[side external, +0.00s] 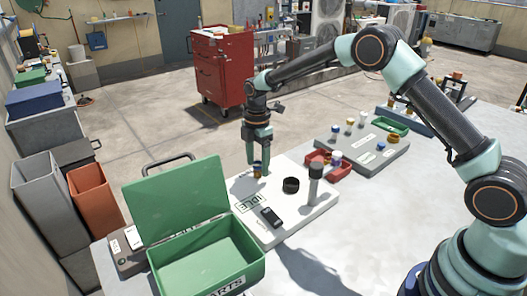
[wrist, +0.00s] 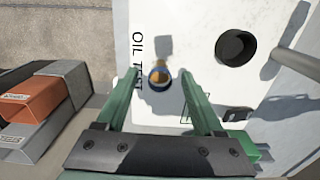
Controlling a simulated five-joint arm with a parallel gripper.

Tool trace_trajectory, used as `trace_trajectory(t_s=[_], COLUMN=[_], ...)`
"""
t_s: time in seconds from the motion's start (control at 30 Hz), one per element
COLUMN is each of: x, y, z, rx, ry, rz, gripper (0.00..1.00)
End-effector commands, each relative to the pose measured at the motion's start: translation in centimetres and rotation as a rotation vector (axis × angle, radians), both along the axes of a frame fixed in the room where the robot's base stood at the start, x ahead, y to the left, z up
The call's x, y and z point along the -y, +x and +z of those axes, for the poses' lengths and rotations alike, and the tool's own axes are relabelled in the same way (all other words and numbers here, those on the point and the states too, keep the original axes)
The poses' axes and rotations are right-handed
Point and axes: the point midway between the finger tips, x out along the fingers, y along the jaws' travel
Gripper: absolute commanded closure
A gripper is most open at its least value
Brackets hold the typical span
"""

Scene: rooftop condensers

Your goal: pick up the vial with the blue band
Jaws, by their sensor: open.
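The vial with the blue band (wrist: 159,78) stands on a white board (wrist: 180,30) marked with lettering. In the wrist view I look down on it and see a dark blue ring around an amber middle. In the side external view the vial (side external: 257,169) is small and partly covered by the fingers. My gripper (wrist: 160,73) is open, with one green finger on each side of the vial. A gap shows between the vial and each finger in the wrist view. In the side external view my gripper (side external: 259,168) points down, low over the board.
An open green box (side external: 205,262) stands in front. A red tray (side external: 328,166) and a grey rack (side external: 365,152) with several small items lie to the right.

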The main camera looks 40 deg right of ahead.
Motion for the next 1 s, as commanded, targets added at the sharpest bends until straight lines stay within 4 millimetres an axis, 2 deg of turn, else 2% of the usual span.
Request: trace_trajectory(t_s=[0.03,0.07,0.2,0.23,0.67,0.87,1.0], x=[0.0,0.0,0.0,0.0,0.0,0.0,0.0], y=[0.0,0.0,0.0,0.0,0.1,0.1,0.1], z=[0.0,0.0,0.0,0.0,0.6,3.0,6.2], rx=[0.000,0.000,0.000,0.000,0.002,0.004,0.007], ry=[0.000,0.000,0.000,0.000,0.000,0.000,0.001], rz=[0.000,0.000,0.000,0.000,0.000,0.000,0.000], gripper=[0.31,0.38,0.92,1.00,1.00,1.00,1.00])
